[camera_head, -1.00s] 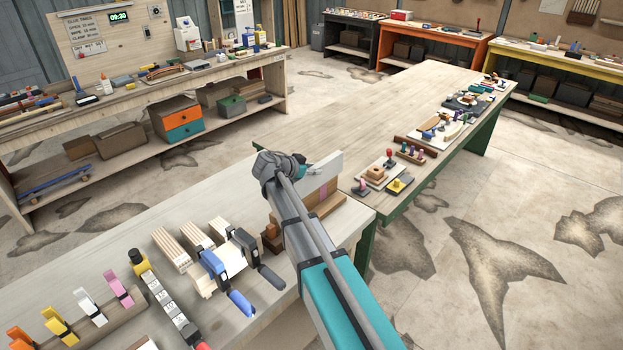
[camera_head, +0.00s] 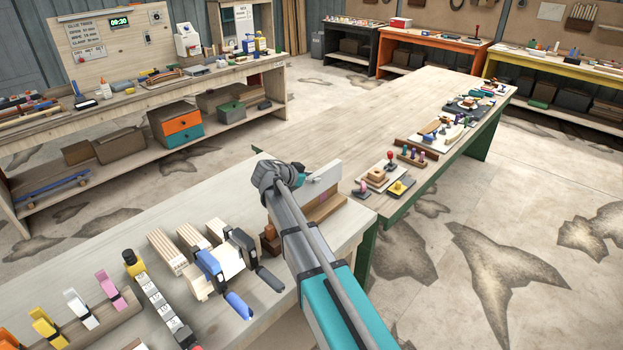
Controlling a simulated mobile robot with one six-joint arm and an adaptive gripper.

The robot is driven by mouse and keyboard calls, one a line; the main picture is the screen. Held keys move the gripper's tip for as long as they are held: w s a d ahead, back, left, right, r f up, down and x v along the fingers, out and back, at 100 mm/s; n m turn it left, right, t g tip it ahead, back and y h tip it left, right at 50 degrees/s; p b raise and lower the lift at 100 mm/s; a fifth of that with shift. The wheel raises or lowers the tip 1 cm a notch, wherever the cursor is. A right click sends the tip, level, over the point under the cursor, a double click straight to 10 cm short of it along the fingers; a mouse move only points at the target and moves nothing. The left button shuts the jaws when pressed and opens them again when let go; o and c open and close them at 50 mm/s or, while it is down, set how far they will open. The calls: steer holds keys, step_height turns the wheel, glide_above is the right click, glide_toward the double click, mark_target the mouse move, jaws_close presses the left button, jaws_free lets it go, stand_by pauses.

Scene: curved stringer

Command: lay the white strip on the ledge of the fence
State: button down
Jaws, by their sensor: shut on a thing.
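The fence (camera_head: 326,208) stands near the right end of the near bench, a brown wooden piece with a ledge and a small pink mark. A white upright piece (camera_head: 326,178) shows above and behind the brown wood; I take it for the white strip, but cannot be sure it is not part of the fence. My gripper (camera_head: 281,172) is at the left end of the white piece, mostly covered by my own wrist. Its fingertips are hidden. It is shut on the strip. Whether the strip touches the ledge cannot be seen.
Blue and black clamps (camera_head: 222,280) and pale wood blocks (camera_head: 166,250) lie left of my arm. Several coloured clamps (camera_head: 75,310) stand at the front left. A long table (camera_head: 400,120) adjoins behind, with small items along its right edge.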

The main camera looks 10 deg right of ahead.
steer(key=shift+f+b, duration=0.6)
steer(key=shift+c, duration=1.6)
jaws_free()
steer(key=shift+r, duration=0.2)
steer(key=shift+r+p, duration=0.7)
steer(key=shift+p, duration=0.2)
steer(key=p+v, duration=0.4)
steer(key=v, duration=0.7)
steer(key=shift+s+a+p, duration=0.2)
steer(key=shift+a+p, duration=0.15)
steer(key=shift+p, duration=0.05)
